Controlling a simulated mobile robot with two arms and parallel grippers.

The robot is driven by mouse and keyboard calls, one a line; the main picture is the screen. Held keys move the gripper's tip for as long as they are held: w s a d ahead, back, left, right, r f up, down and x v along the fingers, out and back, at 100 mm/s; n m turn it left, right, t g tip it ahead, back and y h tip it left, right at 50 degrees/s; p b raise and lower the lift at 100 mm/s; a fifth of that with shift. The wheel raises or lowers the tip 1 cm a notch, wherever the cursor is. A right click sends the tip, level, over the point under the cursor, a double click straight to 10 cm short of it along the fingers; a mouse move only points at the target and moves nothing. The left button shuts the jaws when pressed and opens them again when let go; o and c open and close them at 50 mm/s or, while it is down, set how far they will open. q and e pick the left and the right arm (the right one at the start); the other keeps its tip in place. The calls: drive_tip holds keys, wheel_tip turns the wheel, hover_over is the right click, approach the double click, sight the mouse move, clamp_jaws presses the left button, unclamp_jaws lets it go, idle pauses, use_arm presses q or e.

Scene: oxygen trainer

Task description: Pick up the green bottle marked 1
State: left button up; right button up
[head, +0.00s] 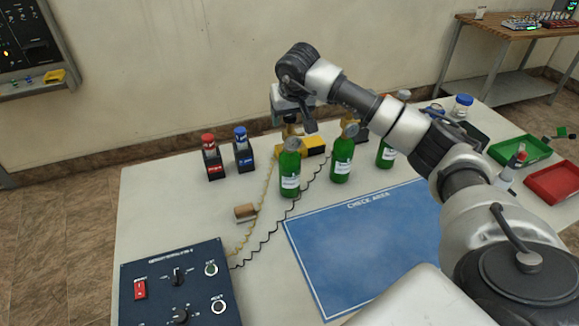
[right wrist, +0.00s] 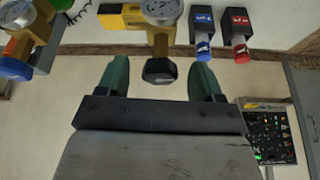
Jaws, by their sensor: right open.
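Three green bottles with white labels stand upright on the white table in the head view: a left one (head: 290,172), a middle one (head: 342,158) and a right one (head: 386,155). The label numbers are too small to read, so I cannot tell which is marked 1. My right gripper (head: 293,122) is above and behind the left bottle. In the right wrist view its two green fingers (right wrist: 160,76) are open, with a black knob (right wrist: 160,70) on a brass fitting between them, not gripped. My left gripper is not in view.
A blue check-area mat (head: 360,240) lies clear in front of the bottles. A control panel (head: 178,285) stands front left. Red-capped (head: 212,158) and blue-capped (head: 243,152) holders stand left of the bottles. Green (head: 520,150) and red (head: 553,182) trays lie at right.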

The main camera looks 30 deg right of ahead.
drive_tip(key=shift+w+d+f, duration=0.1)
drive_tip(key=shift+w+f, duration=0.1)
drive_tip(key=shift+f, duration=0.4)
clamp_jaws()
drive_tip(key=shift+r, duration=0.15)
